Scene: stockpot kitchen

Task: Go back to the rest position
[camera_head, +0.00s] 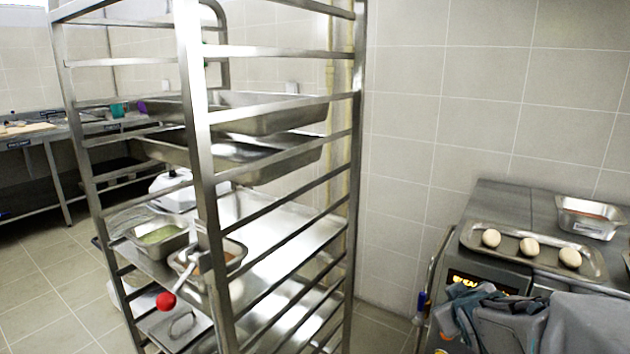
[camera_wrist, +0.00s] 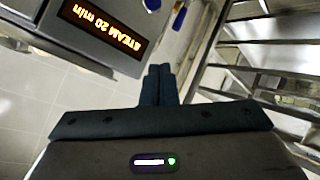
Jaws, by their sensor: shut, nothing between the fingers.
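My gripper (camera_wrist: 160,70) shows in the wrist view with its two dark fingers together and nothing between them. It points down past the front of a steel appliance with a lit display (camera_wrist: 103,27), toward the tiled floor. The steel rack (camera_wrist: 265,60) stands to its right in that view. In the head view my grey arm fills the lower right corner, in front of the appliance. The fingertips are hard to make out there.
A tall steel rack (camera_head: 197,180) holds trays and small pans at left. A tray (camera_head: 480,243) with three white eggs and a steel pan (camera_head: 590,218) sit on the appliance top. A red ball-ended handle (camera_head: 166,301) sticks out from the rack. Floor shows between rack and appliance.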

